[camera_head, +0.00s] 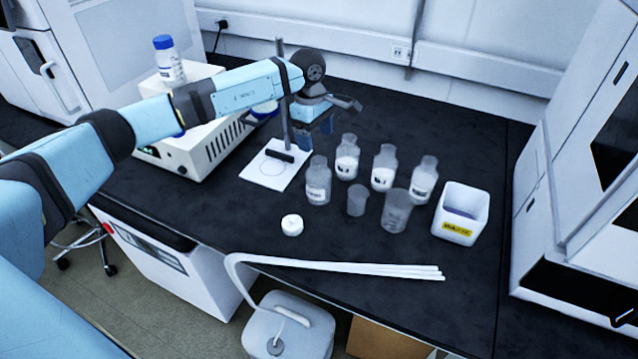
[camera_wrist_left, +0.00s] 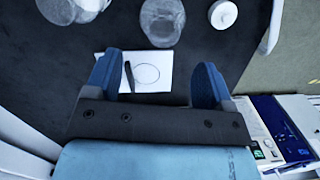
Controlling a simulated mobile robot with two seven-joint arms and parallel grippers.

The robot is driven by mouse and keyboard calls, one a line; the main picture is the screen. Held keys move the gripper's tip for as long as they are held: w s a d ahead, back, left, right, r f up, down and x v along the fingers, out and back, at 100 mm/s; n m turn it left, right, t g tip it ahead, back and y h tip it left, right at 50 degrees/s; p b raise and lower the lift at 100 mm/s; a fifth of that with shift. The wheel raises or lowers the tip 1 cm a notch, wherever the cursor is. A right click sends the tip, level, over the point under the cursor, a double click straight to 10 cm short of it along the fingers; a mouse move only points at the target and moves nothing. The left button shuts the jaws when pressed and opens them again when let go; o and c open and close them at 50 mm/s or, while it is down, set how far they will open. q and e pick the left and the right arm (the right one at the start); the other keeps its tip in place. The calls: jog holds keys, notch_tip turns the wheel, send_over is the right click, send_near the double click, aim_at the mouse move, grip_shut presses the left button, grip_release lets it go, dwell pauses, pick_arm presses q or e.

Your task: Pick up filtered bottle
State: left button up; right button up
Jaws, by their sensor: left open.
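My left gripper (camera_head: 315,130) is open and empty above the white base plate of the stand (camera_head: 266,171). In the left wrist view its blue fingers (camera_wrist_left: 159,62) are spread, with the plate and its drawn circle below. Clear bottles with white labels stand right of the gripper: one in front (camera_head: 318,181), one behind it (camera_head: 347,157), and others (camera_head: 384,168) (camera_head: 424,180) further right. A blue-capped bottle (camera_head: 168,60) stands on the white instrument at the back left. I cannot tell which bottle is the filtered one. My right gripper is not in view.
Two beakers (camera_head: 357,200) (camera_head: 396,211) and a white cap (camera_head: 292,225) stand in front of the bottles. A white bin (camera_head: 462,212) is to their right. White tubes (camera_head: 340,265) lie along the bench's front edge. The stand's post (camera_head: 281,60) rises beside my gripper.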

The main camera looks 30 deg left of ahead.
aim_at(319, 161)
pick_arm(q)
jog(key=f, duration=0.2)
jog(key=shift+d+f, duration=0.25)
jog(key=shift+f, duration=0.15)
jog(key=f, duration=0.4)
jog(key=shift+s+d+f, duration=0.3)
jog(key=shift+d+f, duration=0.05)
jog(key=shift+f, duration=0.25)
jog(key=c, duration=1.4)
grip_shut()
